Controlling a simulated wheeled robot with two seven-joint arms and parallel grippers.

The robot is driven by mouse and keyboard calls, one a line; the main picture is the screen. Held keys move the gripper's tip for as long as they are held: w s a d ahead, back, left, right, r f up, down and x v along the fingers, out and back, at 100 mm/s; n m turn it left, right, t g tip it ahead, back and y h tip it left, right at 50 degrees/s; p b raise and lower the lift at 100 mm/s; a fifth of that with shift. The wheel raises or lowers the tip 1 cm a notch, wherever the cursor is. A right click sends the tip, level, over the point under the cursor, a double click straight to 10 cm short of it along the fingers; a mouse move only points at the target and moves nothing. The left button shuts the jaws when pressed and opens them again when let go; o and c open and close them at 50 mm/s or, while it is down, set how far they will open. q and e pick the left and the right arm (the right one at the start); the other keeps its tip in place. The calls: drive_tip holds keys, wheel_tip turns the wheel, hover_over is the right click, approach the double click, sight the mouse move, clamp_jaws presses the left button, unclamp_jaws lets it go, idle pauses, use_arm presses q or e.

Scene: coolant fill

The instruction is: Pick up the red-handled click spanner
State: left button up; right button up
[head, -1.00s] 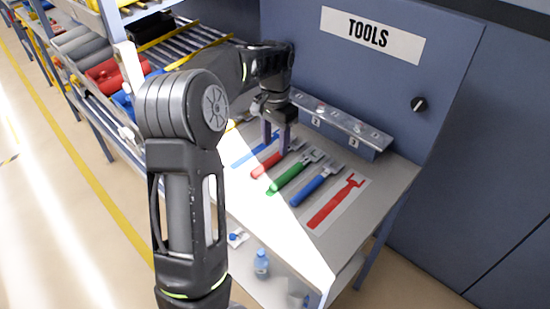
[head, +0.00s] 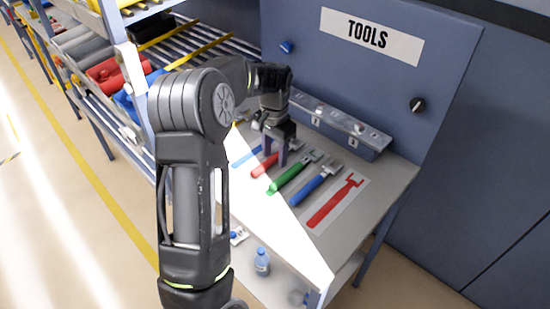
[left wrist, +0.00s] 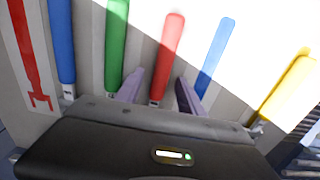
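The red-handled click spanner (head: 264,167) lies on the workbench between a green-handled spanner (head: 287,179) and a blue strip (head: 245,155). In the left wrist view its red handle (left wrist: 168,45) points away from me, with its metal neck near the gripper body. My left gripper (head: 276,152) is over its head end, pointing down. In the left wrist view the gripper's two fingers (left wrist: 160,82) are spread, one on each side of the spanner, with gaps between. The spanner's head is hidden beneath the gripper. My right gripper is not in view.
A blue-handled spanner (head: 310,189) and a red spanner silhouette on a white card (head: 336,202) lie to the right. A yellow handle (left wrist: 290,85) is at the wrist view's right. A metal rail (head: 340,128) and the TOOLS panel (head: 380,75) stand behind.

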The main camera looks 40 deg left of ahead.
sight(275, 156)
use_arm(q)
clamp_jaws()
drive_tip(key=shift+r, duration=0.1)
idle(0.7)
wheel_tip(275, 156, up, 10)
drive_tip(key=b, duration=0.1)
idle(0.3)
idle(0.5)
